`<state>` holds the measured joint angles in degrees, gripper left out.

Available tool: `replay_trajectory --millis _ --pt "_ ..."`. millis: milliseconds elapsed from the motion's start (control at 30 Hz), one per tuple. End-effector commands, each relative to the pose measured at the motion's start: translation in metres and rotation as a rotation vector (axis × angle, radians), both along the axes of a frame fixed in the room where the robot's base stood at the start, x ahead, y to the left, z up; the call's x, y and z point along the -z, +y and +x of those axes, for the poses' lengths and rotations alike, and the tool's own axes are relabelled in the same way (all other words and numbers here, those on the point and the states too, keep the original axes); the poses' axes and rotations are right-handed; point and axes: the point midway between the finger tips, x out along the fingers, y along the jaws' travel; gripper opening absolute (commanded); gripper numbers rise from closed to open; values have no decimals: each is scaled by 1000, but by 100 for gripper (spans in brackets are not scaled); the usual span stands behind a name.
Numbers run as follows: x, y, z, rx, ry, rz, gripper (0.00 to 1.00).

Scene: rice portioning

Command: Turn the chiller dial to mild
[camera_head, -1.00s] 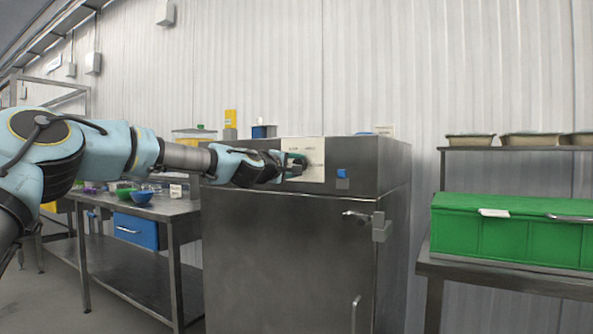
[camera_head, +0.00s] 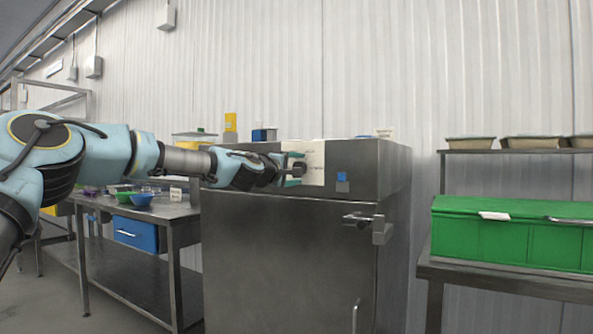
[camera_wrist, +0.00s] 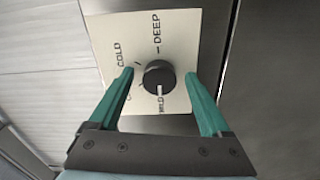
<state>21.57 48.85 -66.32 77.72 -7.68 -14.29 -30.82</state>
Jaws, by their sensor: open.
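The black chiller dial (camera_wrist: 158,77) sits on a white label plate (camera_wrist: 181,28) marked COLD, DEEP and MILD. The white mark on the dial points toward the word MILD (camera_wrist: 161,104). The chiller (camera_head: 285,255) is a dark steel cabinet, and its label plate also shows at the upper front in the head view (camera_head: 315,163). My gripper (camera_wrist: 159,73) is open, with one teal finger on each side of the dial. A gap shows between each finger and the dial. In the head view my gripper (camera_head: 292,172) is at the plate's left edge.
A steel table (camera_head: 170,210) with bowls stands to the left. A green chest (camera_head: 510,232) rests on a table to the right.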

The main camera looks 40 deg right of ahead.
Motion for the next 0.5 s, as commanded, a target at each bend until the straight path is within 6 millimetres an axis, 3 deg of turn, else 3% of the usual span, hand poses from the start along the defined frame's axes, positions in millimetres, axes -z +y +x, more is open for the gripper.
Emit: replay_trajectory --millis 233,500 --pt "1 11 -2 -2 -1 0 82" --pt "3 58 -13 -3 -3 1 82"
